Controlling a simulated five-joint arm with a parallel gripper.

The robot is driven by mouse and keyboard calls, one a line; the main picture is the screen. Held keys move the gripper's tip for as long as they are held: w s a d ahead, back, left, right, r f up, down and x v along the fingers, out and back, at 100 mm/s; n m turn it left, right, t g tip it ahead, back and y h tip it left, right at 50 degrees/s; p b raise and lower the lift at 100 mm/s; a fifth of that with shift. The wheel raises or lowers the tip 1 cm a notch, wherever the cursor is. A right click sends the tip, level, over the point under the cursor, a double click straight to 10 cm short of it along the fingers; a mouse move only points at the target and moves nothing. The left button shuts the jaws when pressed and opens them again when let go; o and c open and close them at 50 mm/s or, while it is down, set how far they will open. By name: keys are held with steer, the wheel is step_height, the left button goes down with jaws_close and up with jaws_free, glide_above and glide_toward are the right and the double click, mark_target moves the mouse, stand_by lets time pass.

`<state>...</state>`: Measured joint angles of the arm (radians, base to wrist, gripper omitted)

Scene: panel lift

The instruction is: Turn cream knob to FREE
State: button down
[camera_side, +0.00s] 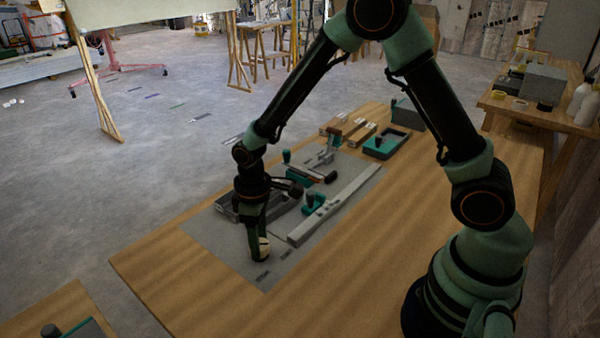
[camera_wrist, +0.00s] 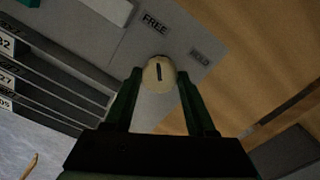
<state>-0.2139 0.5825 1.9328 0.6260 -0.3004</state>
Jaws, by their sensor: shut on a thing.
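The cream knob (camera_wrist: 159,76) sits on the grey panel between the fingertips of my gripper (camera_wrist: 159,73), which is shut on it. The dark line on the knob's face runs nearly straight up the wrist view, roughly in line with the FREE label (camera_wrist: 155,22). The HELD label (camera_wrist: 200,55) lies up and to the right of the knob. In the side view my gripper (camera_side: 260,250) points down at the panel's near part, and a bit of the cream knob (camera_side: 264,243) shows beside the fingers.
The grey panel (camera_side: 225,225) lies on a wooden table (camera_side: 420,230). A long grey bar (camera_side: 335,205), green-based fixtures (camera_side: 312,202) and a dark tray (camera_side: 228,207) stand near my gripper. Wooden blocks (camera_side: 345,128) and a green-edged box (camera_side: 386,143) are farther back. The table's right side is mostly clear.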

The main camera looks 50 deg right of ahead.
steer(key=c, duration=1.6)
jaws_free()
steer(key=shift+n, duration=0.6)
steer(key=shift+c, duration=1.2)
jaws_free()
step_height(320, 180, up, 12)
steer(key=shift+r, duration=0.2)
steer(key=s+d+r+m+t, duration=0.5)
steer(key=s+d+r+m, duration=0.2)
steer(key=s+r, duration=0.3)
steer(key=shift+s+d+r+t, duration=0.2)
steer(key=shift+d+t, duration=0.1)
steer(key=shift+d, duration=0.45)
